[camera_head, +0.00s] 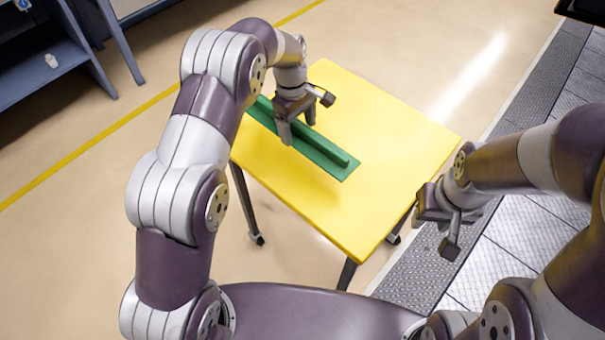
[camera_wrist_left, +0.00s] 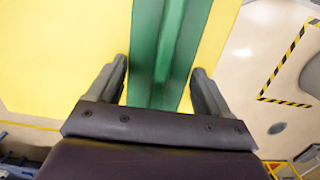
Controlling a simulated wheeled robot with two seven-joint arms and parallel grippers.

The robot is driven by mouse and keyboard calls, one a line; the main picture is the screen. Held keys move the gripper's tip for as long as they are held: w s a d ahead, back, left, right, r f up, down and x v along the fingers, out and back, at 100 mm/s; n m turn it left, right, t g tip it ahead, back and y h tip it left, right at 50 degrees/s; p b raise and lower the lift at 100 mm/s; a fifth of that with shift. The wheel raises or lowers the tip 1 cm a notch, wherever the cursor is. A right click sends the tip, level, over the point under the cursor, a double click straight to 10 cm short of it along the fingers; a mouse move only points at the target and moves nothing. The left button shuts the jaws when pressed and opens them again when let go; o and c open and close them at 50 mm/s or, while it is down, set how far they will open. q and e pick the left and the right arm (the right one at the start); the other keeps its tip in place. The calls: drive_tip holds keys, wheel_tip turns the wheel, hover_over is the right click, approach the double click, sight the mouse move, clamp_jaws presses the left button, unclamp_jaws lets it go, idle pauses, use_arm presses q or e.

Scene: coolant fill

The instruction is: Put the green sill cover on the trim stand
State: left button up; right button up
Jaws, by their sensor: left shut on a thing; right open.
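The green sill cover (camera_head: 325,154) is a long flat strip with a raised rib along its length. It is over the yellow top of a legged stand (camera_head: 390,125), which looks like the trim stand. I cannot tell whether the cover rests on the top or hangs just above it. My left gripper (camera_head: 298,130) points down and is shut on the cover. In the left wrist view the cover (camera_wrist_left: 163,55) runs between the two fingers (camera_wrist_left: 160,78). My left arm hides the cover's far-left end. My right gripper (camera_head: 446,228) is open and empty, right of the stand's near corner.
A blue shelf (camera_head: 45,60) stands at the upper left, with a yellow floor line (camera_head: 90,147) in front of it. A dark metal grating (camera_head: 500,265) runs along the right. The right part of the yellow top is bare.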

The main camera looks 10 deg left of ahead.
sight(298, 139)
use_arm(q)
drive_tip(key=s+f+b, duration=0.1)
drive_tip(key=f+b, duration=0.1)
drive_tip(key=f, duration=0.1)
drive_tip(key=shift+s+d+f, duration=0.1)
drive_tip(key=shift+s, duration=0.3)
drive_tip(key=s, duration=0.2)
drive_tip(key=s+f+p, duration=0.1)
drive_tip(key=s, duration=0.1)
drive_tip(key=shift+s+d+f, duration=0.1)
drive_tip(key=shift+s+f, duration=0.2)
drive_tip(key=shift+s, duration=0.1)
drive_tip(key=f, duration=0.4)
drive_tip(key=shift+w, duration=0.25)
drive_tip(key=shift+s, duration=0.1)
use_arm(e)
drive_tip(key=f, duration=0.1)
drive_tip(key=w+f, duration=0.1)
drive_tip(key=f, duration=0.1)
drive_tip(key=shift+f, duration=0.3)
drive_tip(key=shift+s, duration=0.1)
